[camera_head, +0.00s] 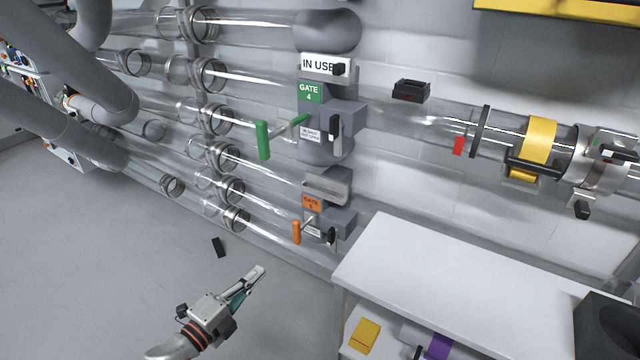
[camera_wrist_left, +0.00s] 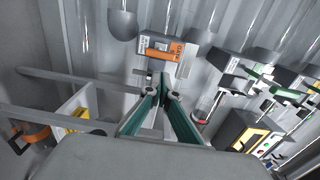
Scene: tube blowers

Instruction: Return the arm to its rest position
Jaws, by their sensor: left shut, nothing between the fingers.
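My left gripper (camera_head: 252,283) is at the lower left of the head view, over the grey floor and apart from the pipes and the table. Its green fingers meet at the tips in the left wrist view (camera_wrist_left: 162,78), shut with nothing between them. The orange gate plate (camera_wrist_left: 165,50) shows beyond the fingertips there. In the head view the orange-handled gate (camera_head: 312,203) stands above and to the right of the gripper. The green gate 4 (camera_head: 310,92) is above it. My right gripper is not in view.
A white table (camera_head: 430,270) stands right of the gripper, with a yellow item (camera_head: 365,333) and a purple item (camera_head: 438,346) on its lower shelf. A small black piece (camera_head: 218,247) is near the gripper. Clear tubes (camera_head: 250,80) line the wall. Floor at left is free.

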